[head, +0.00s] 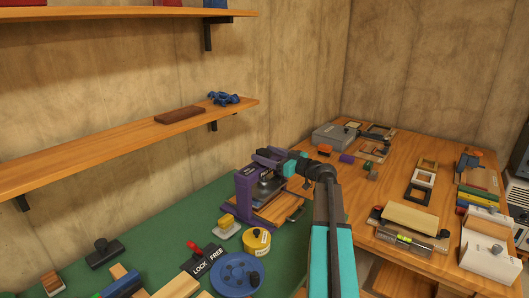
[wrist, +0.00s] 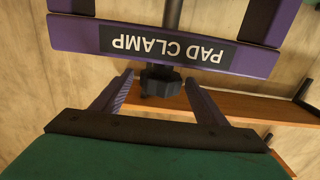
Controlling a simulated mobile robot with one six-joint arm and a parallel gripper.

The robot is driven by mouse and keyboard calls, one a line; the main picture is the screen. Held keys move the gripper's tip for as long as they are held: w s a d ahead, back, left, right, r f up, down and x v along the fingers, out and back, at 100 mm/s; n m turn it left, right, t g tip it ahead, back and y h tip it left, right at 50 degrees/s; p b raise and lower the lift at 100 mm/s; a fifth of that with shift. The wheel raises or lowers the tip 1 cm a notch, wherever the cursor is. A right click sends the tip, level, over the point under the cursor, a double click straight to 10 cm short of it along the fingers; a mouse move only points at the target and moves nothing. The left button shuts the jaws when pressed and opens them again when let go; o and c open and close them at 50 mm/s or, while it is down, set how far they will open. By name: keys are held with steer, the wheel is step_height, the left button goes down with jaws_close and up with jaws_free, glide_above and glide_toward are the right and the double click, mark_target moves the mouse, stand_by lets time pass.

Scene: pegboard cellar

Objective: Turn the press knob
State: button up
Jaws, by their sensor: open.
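The purple press (head: 243,194) stands on the green bench in the head view, on the left of my arm. In the wrist view its purple crossbar (wrist: 80,36) bears a PAD CLAMP label that reads upside down. A dark lobed knob (wrist: 160,82) sits on a dark screw shaft just past that bar. My gripper (wrist: 158,78) is open, with one purple finger on each side of the knob in the picture. Gaps show on both sides, and I cannot tell whether the knob is at the fingers' depth. In the head view my gripper (head: 266,156) is at the press top, and the knob is not clear there.
A yellow tin (head: 256,242), a blue reel (head: 236,275) and a LOCK/FREE lever plate (head: 202,260) lie in front of the press. A wooden shelf (head: 130,130) runs along the wall above. The wooden table (head: 390,165) on the right carries frames and boxes.

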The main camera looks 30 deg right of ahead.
steer(key=shift+x, duration=0.8)
steer(key=c, duration=1.1)
steer(key=shift+o, duration=0.2)
steer(key=shift+a+f+m+h+b, duration=0.15)
steer(key=shift+m+h+b, duration=0.45)
steer(key=shift+b, duration=0.6)
steer(key=m+t+h+b, duration=0.1)
steer(key=m+h+b, duration=0.1)
steer(key=h+b, duration=0.1)
steer(key=shift+f+h+b, duration=0.1)
steer(key=shift+h+b, duration=0.2)
steer(key=shift+b, duration=0.1)
steer(key=shift+m+h+b, duration=0.5)
steer(key=shift+m+h, duration=0.2)
steer(key=shift+h, duration=0.4)
steer(key=shift+m+h, duration=0.5)
steer(key=shift+h, duration=0.3)
steer(key=shift+r+m+h+p, duration=0.2)
steer(key=shift+m+h+p, duration=0.2)
steer(key=shift+h, duration=0.2)
